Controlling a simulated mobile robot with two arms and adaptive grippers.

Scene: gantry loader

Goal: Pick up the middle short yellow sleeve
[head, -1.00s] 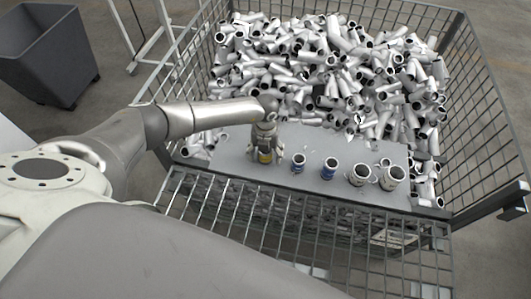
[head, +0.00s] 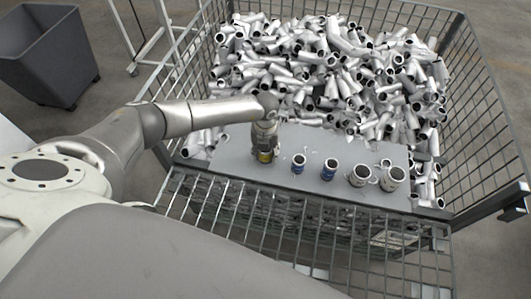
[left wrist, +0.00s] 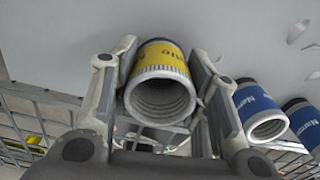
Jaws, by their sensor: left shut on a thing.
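A short yellow sleeve (head: 265,156), with a yellow band and a grey threaded end, stands on the grey board (head: 228,157). It also shows in the left wrist view (left wrist: 163,70), between the two fingers. My left gripper (head: 265,147) reaches down over it from above and is shut on it, one finger on each side. In the head view the gripper hides most of the sleeve. I see no other yellow sleeve. My right gripper is not in view.
Two blue-banded sleeves (head: 298,163) (head: 329,169) stand to the right on the board, then two wider pale sleeves (head: 360,175) (head: 392,178). A wire cage (head: 490,110) full of loose silver tubes (head: 330,70) surrounds the board. A dark bin (head: 45,60) stands at the far left.

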